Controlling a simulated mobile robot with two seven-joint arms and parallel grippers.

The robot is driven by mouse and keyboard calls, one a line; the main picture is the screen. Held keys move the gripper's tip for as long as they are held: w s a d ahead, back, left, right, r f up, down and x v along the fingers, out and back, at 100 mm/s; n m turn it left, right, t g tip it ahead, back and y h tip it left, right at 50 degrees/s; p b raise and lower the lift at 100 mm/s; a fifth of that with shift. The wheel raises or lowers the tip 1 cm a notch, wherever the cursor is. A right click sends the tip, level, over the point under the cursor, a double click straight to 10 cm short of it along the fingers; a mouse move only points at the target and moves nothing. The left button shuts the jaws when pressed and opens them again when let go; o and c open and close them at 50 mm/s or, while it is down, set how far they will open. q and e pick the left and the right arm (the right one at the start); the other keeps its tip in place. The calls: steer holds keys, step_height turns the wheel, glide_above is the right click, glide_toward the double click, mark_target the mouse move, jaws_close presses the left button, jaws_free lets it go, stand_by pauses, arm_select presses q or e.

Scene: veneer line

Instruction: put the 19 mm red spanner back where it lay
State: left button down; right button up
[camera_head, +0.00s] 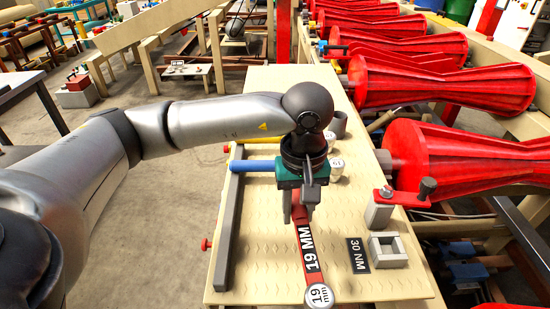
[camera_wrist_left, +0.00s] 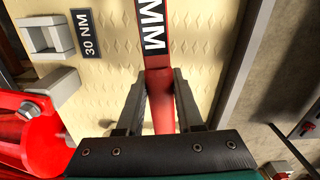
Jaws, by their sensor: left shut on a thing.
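The red spanner (camera_head: 306,238) carries a black "19 MM" label and a round white "19 mm" end. It points toward the front edge of the cream worktop (camera_head: 270,255). My left gripper (camera_head: 302,212) is shut on the spanner and covers its far part in the head view. In the left wrist view, the red shaft (camera_wrist_left: 160,85) runs between the two grey fingers of the gripper (camera_wrist_left: 159,100). I cannot tell whether the spanner touches the worktop. My right gripper is not in view.
A grey open square holder (camera_head: 388,252) stands beside a "30 NM" plate (camera_head: 358,255). A red-topped grey block (camera_head: 380,212) is behind it. A dark rail (camera_head: 228,230) edges the left side, with a blue handle (camera_head: 252,165) across it. Large red rollers (camera_head: 460,160) stand at right.

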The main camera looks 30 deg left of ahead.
arm_select(q)
steer(key=a+n+p, duration=0.1)
steer(key=n, duration=0.1)
steer(key=w+a+r+n+p, duration=0.1)
steer(key=n+p, duration=0.1)
steer(key=n, duration=0.1)
steer(key=w+r+n+p, duration=0.1)
steer(key=n+p, duration=0.1)
steer(key=shift+a+n, duration=0.3)
steer(key=shift+a, duration=0.1)
steer(key=a+n+p, duration=0.1)
steer(key=n+p, duration=0.1)
steer(key=n, duration=0.1)
steer(key=a+n+p, duration=0.2)
steer(key=n, duration=0.1)
steer(key=a+n+p, duration=0.1)
steer(key=n+p, duration=0.1)
steer(key=n, duration=0.1)
steer(key=shift+w+a+p, duration=0.3)
steer(key=shift+w+a, duration=0.05)
steer(key=shift+w, duration=0.05)
step_height(320, 180, down, 6)
steer(key=b, duration=0.5)
steer(key=shift+b, duration=0.4)
steer(key=shift+f+b, duration=0.55)
